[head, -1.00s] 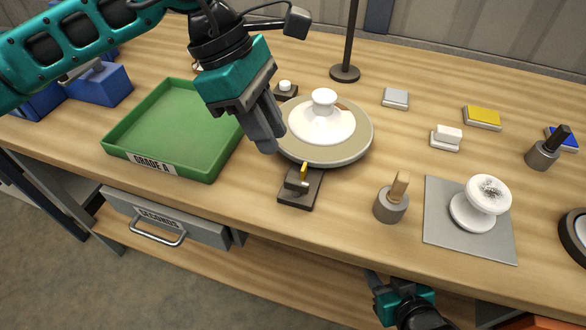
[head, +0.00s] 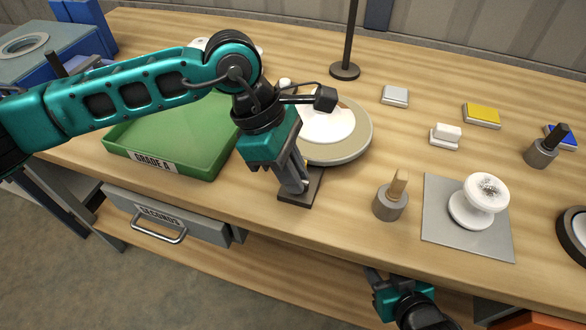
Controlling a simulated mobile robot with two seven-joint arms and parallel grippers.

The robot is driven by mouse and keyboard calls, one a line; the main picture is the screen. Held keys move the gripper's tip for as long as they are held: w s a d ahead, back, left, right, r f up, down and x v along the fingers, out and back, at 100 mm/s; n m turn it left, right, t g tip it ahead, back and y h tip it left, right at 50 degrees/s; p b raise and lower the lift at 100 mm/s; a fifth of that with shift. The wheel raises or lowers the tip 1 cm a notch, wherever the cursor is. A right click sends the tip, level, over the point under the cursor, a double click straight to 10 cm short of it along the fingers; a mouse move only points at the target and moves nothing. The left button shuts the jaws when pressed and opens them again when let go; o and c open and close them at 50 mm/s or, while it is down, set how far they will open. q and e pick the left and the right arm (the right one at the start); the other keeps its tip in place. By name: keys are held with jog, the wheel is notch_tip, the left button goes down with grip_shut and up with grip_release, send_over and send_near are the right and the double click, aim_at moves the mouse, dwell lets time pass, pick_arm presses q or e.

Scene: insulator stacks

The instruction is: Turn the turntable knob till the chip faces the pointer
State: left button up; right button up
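The turntable (head: 352,150) is a round tan-grey disc with a white insulator (head: 330,127) on it, now partly hidden by my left arm. In front of it is a small dark base (head: 313,190); a bit of yellow, likely the pointer (head: 306,163), shows behind my fingers. My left gripper (head: 296,187) points down over this base, its fingertips at the dark knob part, which they mostly hide. I cannot tell whether they grip it. My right gripper (head: 375,283) hangs low at the front edge, away from the turntable.
A green tray (head: 190,172) marked GRADE A is left. A peg in a grey holder (head: 390,203) and a white insulator (head: 478,205) on a grey mat (head: 440,235) are right. A dark post (head: 350,40) stands behind. A SECONDS drawer (head: 165,217) is below.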

pick_arm(q)
grip_shut()
pick_arm(e)
jog(key=shift+f, duration=0.15)
